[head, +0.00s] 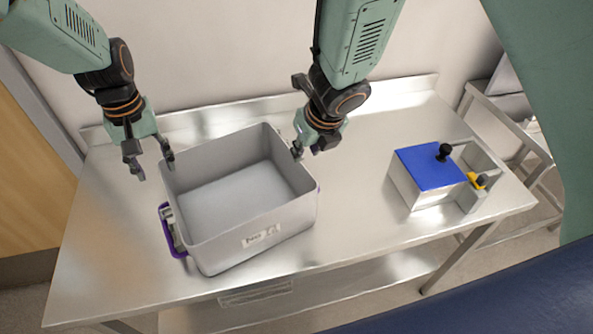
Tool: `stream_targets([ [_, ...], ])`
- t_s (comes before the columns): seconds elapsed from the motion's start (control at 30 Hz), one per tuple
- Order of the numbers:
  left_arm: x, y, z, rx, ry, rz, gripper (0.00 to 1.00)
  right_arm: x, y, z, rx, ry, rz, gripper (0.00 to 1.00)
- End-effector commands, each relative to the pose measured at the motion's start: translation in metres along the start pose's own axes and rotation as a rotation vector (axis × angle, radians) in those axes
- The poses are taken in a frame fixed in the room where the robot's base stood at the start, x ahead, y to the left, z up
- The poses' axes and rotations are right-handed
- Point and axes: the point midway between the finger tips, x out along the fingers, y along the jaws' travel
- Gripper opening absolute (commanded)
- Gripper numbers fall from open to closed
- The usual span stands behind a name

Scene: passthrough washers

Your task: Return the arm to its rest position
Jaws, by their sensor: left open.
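My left gripper (152,168) is open and empty, with its fingers pointing down beside the back left corner of a grey bin. My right gripper (304,150) is at the bin's right rear rim, with its fingertips close to the wall. I cannot tell whether it touches the rim or whether its fingers are apart. The grey bin (222,240) stands on the metal table, open at the top and empty. It has a purple handle (168,232) on its left side and a white label on its front.
A box with a blue lid (430,170) and a black knob stands on the right of the metal table (350,215). A small yellow part (474,181) is beside it. The table between bin and box is clear. A wall is behind, and another metal stand (525,135) is at the right.

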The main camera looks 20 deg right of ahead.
Motion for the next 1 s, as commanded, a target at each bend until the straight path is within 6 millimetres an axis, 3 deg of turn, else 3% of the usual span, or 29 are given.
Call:
stream_targets([
  [0.23,0.0001,-0.0001,0.0,0.0,0.0,0.0,0.47,-0.0099,-0.0001,-0.0005,0.0,0.001,-0.001,0.3],
  [1.0,0.0,-0.0005,0.002,0.0,0.0,0.0,0.47,-0.0108,0.0003,-0.0027,0.0,0.002,-0.001,0.3],
])
